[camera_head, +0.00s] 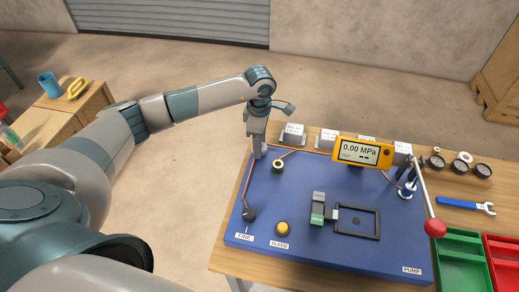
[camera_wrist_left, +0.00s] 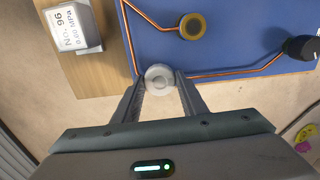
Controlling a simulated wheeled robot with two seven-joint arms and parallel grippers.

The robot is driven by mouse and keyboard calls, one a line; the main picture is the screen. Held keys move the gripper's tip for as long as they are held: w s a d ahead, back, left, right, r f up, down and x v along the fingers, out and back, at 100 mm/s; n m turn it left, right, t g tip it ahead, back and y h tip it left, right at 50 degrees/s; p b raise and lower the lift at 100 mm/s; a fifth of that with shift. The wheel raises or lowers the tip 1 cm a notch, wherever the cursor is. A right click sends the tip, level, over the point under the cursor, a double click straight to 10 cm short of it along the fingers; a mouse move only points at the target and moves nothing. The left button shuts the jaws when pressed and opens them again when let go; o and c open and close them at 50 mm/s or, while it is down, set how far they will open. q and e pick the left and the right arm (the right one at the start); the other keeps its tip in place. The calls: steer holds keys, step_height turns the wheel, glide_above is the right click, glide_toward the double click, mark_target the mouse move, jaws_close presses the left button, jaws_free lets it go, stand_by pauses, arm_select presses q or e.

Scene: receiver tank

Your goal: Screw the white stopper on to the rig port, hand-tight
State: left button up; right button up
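My left gripper (camera_head: 258,150) points down at the back left edge of the blue rig board (camera_head: 300,240). In the left wrist view its fingers (camera_wrist_left: 160,84) lie on both sides of the round white stopper (camera_wrist_left: 158,74) and appear to touch it. The copper pipe runs up to the stopper from two sides, and whatever is under the stopper is hidden. In the head view the fingers hide most of the stopper. A brass-ringed fitting (camera_head: 277,166) stands on the board just to the right; it also shows in the left wrist view (camera_wrist_left: 192,26). My right gripper is not in view.
A yellow gauge (camera_head: 361,151) reads 0.00 MPa. A black knob (camera_head: 249,214), a yellow button (camera_head: 282,228) and a red-tipped pump lever (camera_head: 435,227) are on the board. Labelled blocks (camera_head: 293,135) stand behind it. A wrench (camera_head: 466,205) and green and red trays (camera_head: 460,260) are at right.

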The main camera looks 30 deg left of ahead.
arm_select(q)
jaws_close()
steer(key=shift+r+p, duration=1.4)
steer(key=shift+r, duration=1.6)
